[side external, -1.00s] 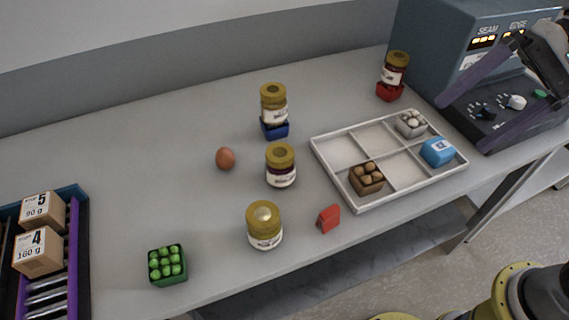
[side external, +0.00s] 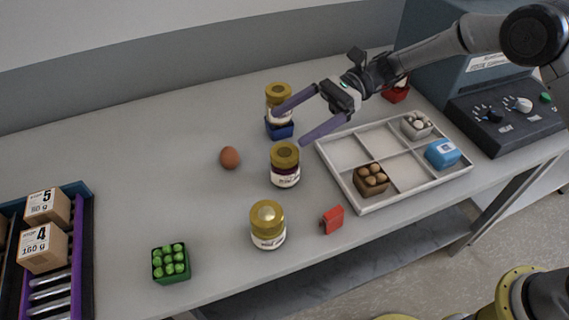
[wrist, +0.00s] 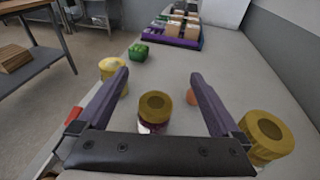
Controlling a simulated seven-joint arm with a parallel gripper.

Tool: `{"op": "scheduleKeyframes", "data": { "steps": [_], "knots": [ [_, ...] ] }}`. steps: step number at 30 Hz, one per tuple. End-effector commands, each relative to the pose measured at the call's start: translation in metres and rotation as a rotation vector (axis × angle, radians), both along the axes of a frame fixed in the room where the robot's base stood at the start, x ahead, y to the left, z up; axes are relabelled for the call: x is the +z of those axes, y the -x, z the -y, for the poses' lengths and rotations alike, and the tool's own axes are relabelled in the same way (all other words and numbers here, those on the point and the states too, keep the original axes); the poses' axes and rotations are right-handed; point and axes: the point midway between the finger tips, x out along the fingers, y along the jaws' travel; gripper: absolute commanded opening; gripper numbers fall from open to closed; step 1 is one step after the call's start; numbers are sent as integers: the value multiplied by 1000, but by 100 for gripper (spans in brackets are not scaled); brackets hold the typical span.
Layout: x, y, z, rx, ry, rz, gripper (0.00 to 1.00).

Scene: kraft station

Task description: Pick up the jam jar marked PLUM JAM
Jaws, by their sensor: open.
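Several gold-lidded jars stand on the grey table; their labels are too small to read, so I cannot tell which says PLUM JAM. The middle jar (side external: 285,168) has dark purple contents and stands upright. In the wrist view this jar (wrist: 155,112) shows between my fingers, beyond the palm. A pale jar (side external: 268,228) stands nearer the front edge. Another jar (side external: 279,93) sits on a blue block (side external: 280,131), partly behind a finger. A fourth, on a red block (side external: 396,95), is mostly hidden by my arm. My gripper (side external: 290,127) is open and empty, above the table near the middle jar.
A white divided tray (side external: 345,188) with small boxes lies right of the middle jar. A brown egg (side external: 230,157) is to its left. A red piece (side external: 332,219), green box (side external: 171,264) and parcel rack (side external: 84,240) stand farther out. The left middle of the table is clear.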

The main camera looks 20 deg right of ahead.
Motion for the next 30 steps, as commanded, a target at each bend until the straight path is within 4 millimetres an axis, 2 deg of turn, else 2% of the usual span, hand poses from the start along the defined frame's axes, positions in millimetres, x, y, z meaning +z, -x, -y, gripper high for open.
{"op": "scheduleKeyframes", "data": {
  "steps": [7, 14, 20, 24, 30],
  "knots": [
    [-28, 1, -1, 4, 3, -6, 100],
    [-44, 1, -1, 3, 3, -4, 100],
    [-73, 2, -1, 3, 3, -6, 100],
    [-75, 6, -24, 7, 2, -2, 100],
    [-76, 7, -30, 4, 2, -1, 100]
  ]
}}
